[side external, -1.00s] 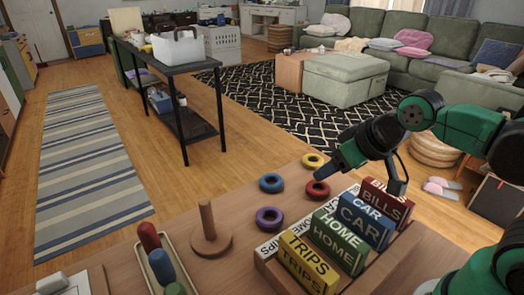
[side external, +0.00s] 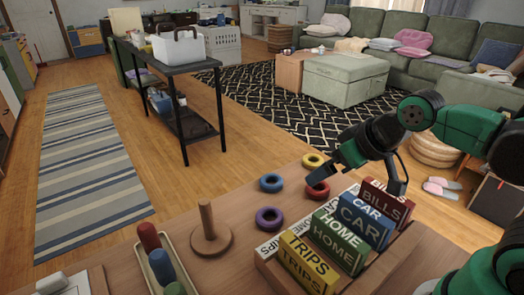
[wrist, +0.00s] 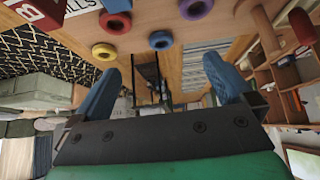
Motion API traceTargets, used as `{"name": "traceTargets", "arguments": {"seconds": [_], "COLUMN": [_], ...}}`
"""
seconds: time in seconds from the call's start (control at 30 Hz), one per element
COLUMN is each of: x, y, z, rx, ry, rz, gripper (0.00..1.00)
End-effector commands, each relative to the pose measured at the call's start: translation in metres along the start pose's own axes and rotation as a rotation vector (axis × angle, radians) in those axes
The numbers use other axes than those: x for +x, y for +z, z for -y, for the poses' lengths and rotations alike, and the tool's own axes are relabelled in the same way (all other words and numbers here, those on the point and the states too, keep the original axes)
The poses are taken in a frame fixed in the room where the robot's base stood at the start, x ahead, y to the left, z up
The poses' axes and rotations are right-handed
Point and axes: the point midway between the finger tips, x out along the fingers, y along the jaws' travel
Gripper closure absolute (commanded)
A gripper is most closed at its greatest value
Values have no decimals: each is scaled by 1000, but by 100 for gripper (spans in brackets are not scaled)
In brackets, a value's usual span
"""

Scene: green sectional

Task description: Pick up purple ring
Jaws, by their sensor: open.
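The purple ring (side external: 269,219) lies flat on the wooden table, left of the labelled boxes and right of the wooden peg (side external: 211,232). It also shows near the top of the wrist view (wrist: 195,8). A blue ring (side external: 271,183), a red ring (side external: 317,189) and a yellow ring (side external: 313,160) lie beyond it. My gripper (side external: 319,184) is above the table near the red ring, to the right of and beyond the purple ring. In the wrist view my gripper (wrist: 160,85) has its two blue fingers spread apart with nothing between them.
Labelled boxes, including the green HOME box (side external: 338,243), stand in a wooden holder right of the purple ring. A tray (side external: 152,262) with coloured pegs is at the left. Bare tabletop lies around the rings.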

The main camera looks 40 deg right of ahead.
Motion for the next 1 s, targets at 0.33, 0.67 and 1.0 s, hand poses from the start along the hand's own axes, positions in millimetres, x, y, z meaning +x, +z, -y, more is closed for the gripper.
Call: {"name": "traceTargets", "arguments": {"seconds": [0.33,0.67,1.0], "x": [16,76,114], "y": [-20,-31,-21], "z": [13,42,56], "rx": [-386,-1105,-1444], "ry": [-78,-378,-586], "rz": [150,343,373], "gripper": [0,0,0]}}
